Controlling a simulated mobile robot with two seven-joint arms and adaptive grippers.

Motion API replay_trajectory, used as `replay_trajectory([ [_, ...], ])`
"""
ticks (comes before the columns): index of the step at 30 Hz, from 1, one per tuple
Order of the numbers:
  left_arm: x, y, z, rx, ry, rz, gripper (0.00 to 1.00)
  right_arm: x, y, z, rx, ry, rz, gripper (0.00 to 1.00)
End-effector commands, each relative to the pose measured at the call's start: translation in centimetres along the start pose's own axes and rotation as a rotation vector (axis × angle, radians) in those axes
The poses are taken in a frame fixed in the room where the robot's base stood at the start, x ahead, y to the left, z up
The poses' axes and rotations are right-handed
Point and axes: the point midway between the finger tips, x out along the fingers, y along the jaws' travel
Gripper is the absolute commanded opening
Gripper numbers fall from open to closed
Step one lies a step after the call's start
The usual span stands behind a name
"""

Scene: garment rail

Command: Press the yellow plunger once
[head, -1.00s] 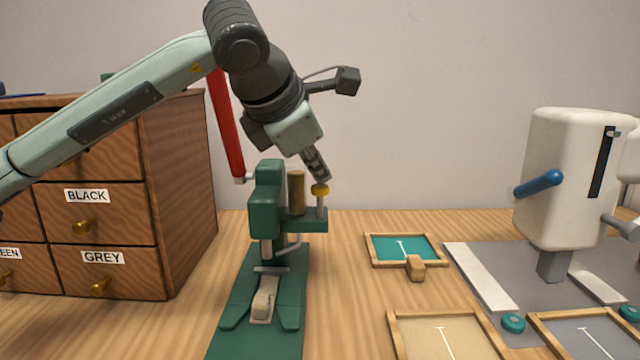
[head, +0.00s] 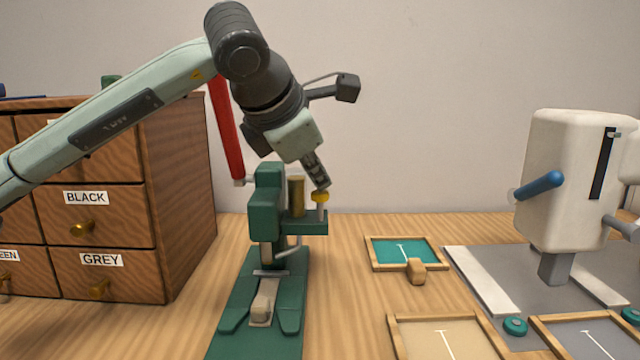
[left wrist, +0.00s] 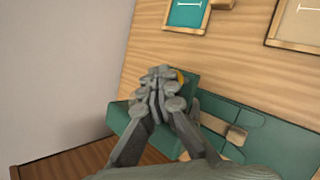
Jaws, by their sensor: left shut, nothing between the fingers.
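The yellow plunger (head: 320,197) is a small knob on a pale stem at the right end of the green press's (head: 266,205) arm. My left gripper (head: 322,184) is shut and empty, tilted down with its fingertips right at the top of the knob; I cannot tell whether they touch. In the left wrist view, the shut fingers (left wrist: 160,78) cover most of the plunger, and only a sliver of yellow (left wrist: 182,77) shows beside them. My right gripper is in neither view.
A red lever (head: 226,130) rises behind the press. A wooden drawer cabinet (head: 180,200) stands at left. Framed trays (head: 374,265) lie to the right, and a white machine (head: 565,190) with a blue handle (head: 540,185) stands further right. Bare table lies between press and trays.

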Motion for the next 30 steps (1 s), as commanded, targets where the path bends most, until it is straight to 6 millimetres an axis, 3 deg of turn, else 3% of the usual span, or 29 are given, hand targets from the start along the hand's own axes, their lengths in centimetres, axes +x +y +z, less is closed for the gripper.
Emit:
replay_trajectory([
  [30,-2.9,2.1,2.1,0.0,-0.002,0.001,0.0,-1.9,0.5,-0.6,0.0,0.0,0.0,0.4],
])
